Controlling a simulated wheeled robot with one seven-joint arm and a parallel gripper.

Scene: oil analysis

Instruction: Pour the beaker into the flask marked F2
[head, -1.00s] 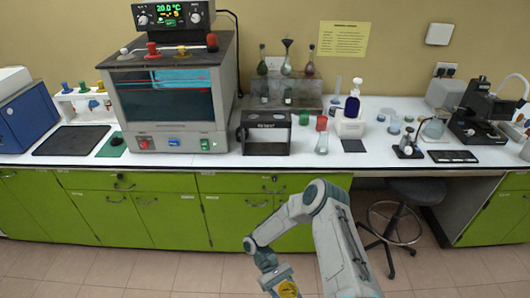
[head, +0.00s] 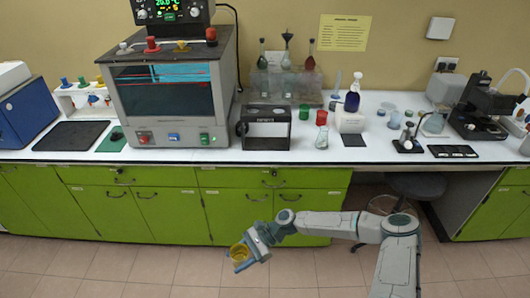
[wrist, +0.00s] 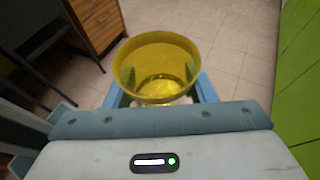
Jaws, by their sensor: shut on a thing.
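My gripper (head: 243,256) is low in front of the green cabinets, below bench height. It is shut on a yellow see-through beaker (head: 238,252). In the wrist view the beaker (wrist: 157,52) stands between the blue fingers, its open rim facing the camera; I cannot tell how much liquid it holds. Long-necked flasks stand in a rack at the back of the bench: a greenish one (head: 262,61), a pale one (head: 286,60) and a dark red one (head: 310,62). A clear conical flask (head: 321,139) stands near the bench front. No F2 mark is readable.
A large oven-like bath (head: 165,90) stands left of centre on the white bench. A black-framed box (head: 266,128), red cup (head: 322,117) and dark blue bottle (head: 353,97) are near the flasks. A stool (head: 415,187) is under the bench at right.

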